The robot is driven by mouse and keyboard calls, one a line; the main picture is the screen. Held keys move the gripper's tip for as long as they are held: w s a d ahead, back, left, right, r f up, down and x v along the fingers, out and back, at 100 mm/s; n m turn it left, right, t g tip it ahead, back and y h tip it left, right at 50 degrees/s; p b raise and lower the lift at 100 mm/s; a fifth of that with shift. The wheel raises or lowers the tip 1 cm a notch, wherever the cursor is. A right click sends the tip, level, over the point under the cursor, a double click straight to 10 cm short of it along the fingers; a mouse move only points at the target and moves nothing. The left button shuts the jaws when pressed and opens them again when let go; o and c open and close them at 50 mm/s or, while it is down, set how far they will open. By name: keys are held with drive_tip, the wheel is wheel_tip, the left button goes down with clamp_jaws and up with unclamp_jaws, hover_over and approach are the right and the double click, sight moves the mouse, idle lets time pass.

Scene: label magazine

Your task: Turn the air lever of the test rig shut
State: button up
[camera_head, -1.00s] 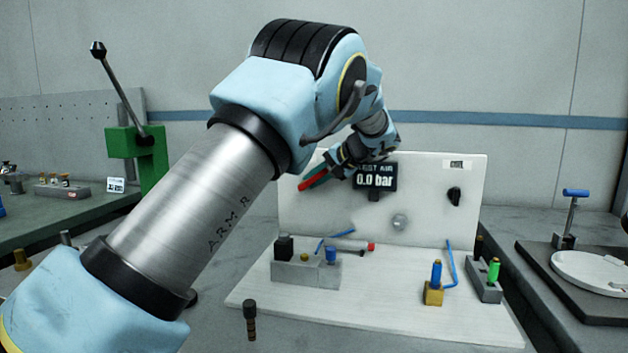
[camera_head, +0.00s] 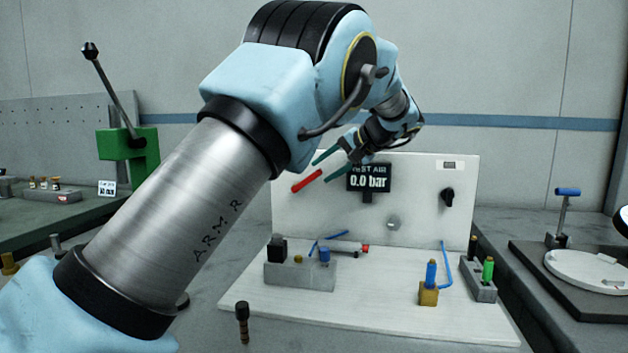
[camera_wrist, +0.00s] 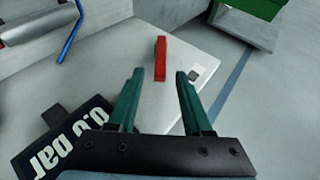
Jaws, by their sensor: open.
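The red air lever (camera_head: 306,181) is on the upper left of the white rig panel (camera_head: 420,215), slanting up to the right in the head view. In the wrist view the lever (camera_wrist: 160,58) stands just beyond my fingertips, centred between them. My gripper (camera_head: 321,170) has its two green fingers spread and empty; the gap also shows in the wrist view (camera_wrist: 160,76). I see a clear gap between the fingers and the lever. The test air display (camera_head: 369,179) reads 0.0 bar.
A black knob (camera_head: 447,197) is at the panel's right. A grey block (camera_head: 298,273) and a brass fitting (camera_head: 428,294) stand on the rig base. A green lever press (camera_head: 130,155) is at the left.

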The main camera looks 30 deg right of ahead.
drive_tip(key=shift+v, duration=1.65)
drive_tip(key=shift+c, duration=0.2)
